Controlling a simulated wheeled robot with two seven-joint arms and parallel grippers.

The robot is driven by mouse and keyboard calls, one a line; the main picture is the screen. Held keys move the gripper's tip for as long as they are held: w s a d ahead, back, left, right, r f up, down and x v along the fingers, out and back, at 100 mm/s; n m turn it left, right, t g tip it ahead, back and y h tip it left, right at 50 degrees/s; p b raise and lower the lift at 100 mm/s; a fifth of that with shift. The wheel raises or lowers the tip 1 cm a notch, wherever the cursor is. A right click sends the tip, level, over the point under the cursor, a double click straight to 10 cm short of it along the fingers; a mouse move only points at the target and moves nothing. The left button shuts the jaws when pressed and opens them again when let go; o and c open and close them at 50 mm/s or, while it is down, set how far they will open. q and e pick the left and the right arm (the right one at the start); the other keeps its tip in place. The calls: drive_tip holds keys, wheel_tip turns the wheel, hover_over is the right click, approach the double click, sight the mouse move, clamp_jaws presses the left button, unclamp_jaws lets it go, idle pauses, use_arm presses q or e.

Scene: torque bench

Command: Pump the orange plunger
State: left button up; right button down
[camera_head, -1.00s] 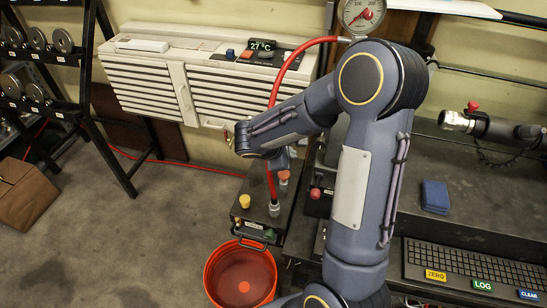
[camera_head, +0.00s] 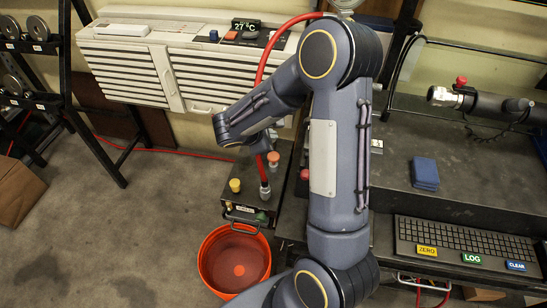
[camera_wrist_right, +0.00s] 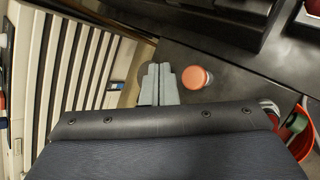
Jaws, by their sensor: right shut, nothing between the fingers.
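The orange plunger (camera_head: 273,158) is a round knob standing on the dark pump box (camera_head: 240,211), beside the red hose. It also shows in the right wrist view as an orange cap on a pale stem (camera_wrist_right: 195,78). My right gripper (camera_wrist_right: 158,72) is shut and empty, its two grey fingers side by side. In that view the fingertips are just left of the plunger, with a narrow gap between them. In the head view the right wrist is above and left of the plunger, and the fingers are mostly hidden by the arm. My left gripper is out of view.
A yellow knob (camera_head: 235,185) stands on the same box, and the red hose (camera_head: 262,75) rises behind my arm. An orange bucket (camera_head: 207,272) stands in front. The bench at right carries a blue block (camera_head: 425,173) and a keyboard (camera_head: 465,238).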

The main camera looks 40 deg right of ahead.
sight(273, 156)
wheel_tip(273, 156, down, 6)
drive_tip(key=b, duration=0.3)
drive_tip(key=shift+r+b, duration=0.2)
drive_tip(key=shift+b, duration=0.15)
drive_tip(key=shift+f+b, duration=0.3)
drive_tip(key=shift+b, duration=0.1)
drive_tip(key=shift+f, duration=0.15)
idle(1.1)
drive_tip(key=shift+f+b, duration=0.3)
drive_tip(key=shift+b, duration=0.35)
drive_tip(key=shift+f+b, duration=1.25)
idle(0.8)
drive_tip(key=shift+r, duration=0.1)
drive_tip(key=shift+r+p, duration=0.85)
drive_tip(key=shift+r, duration=0.7)
